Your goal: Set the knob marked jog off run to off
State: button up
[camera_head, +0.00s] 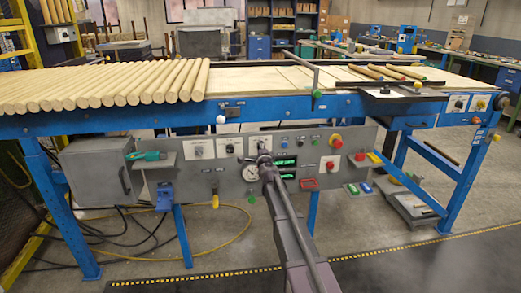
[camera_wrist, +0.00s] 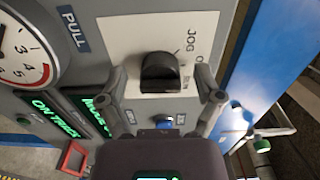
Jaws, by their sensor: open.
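The black knob (camera_wrist: 160,72) sits on a white plate (camera_wrist: 125,40) in the wrist view. "JOG" shows above it, with a cut-off label starting with "O" to the right and a partly covered one below. I cannot tell which mark the knob points at. My gripper (camera_wrist: 162,82) is open, with one finger on each side of the knob; contact is not clear. In the camera_head view my gripper (camera_head: 263,162) is at the control panel (camera_head: 230,180), in front of a white plate (camera_head: 260,145), and hides most of the knob.
Beside the knob are a dial gauge (camera_wrist: 25,50), green displays (camera_wrist: 60,115) and a blue button (camera_wrist: 165,122). On the panel are a red mushroom button (camera_head: 336,141) and a green tool (camera_head: 147,156). Wooden rods (camera_head: 110,85) lie on the blue-framed bench (camera_head: 250,108) above.

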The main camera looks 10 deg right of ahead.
jog(key=shift+s, duration=0.1)
jog(key=s, duration=1.2)
dwell(0.4)
jog(key=s+a+f+n+g+y, duration=0.3)
jog(key=s+a+f+n+g, duration=0.15)
jog(key=s+n, duration=0.3)
jog(key=s+a+f+n+g+y, duration=0.4)
jog(key=s+f+n+g, duration=0.15)
jog(key=s+n, duration=0.2)
jog(key=s+d+f+n+g+h, duration=0.1)
jog(key=s+d+f+g+h, duration=0.15)
jog(key=s, duration=0.35)
jog(key=s+d+f+n+g+h+p, duration=0.1)
jog(key=s+d+f+g+h, duration=0.1)
jog(key=s+d+f+g, duration=0.3)
jog(key=s+d+n+g+h, duration=0.1)
jog(key=s+d+h, duration=0.2)
jog(key=s, duration=0.4)
notch_tip(320, 180, up, 31)
jog(key=p, duration=3.1)
jog(key=shift+a, duration=0.25)
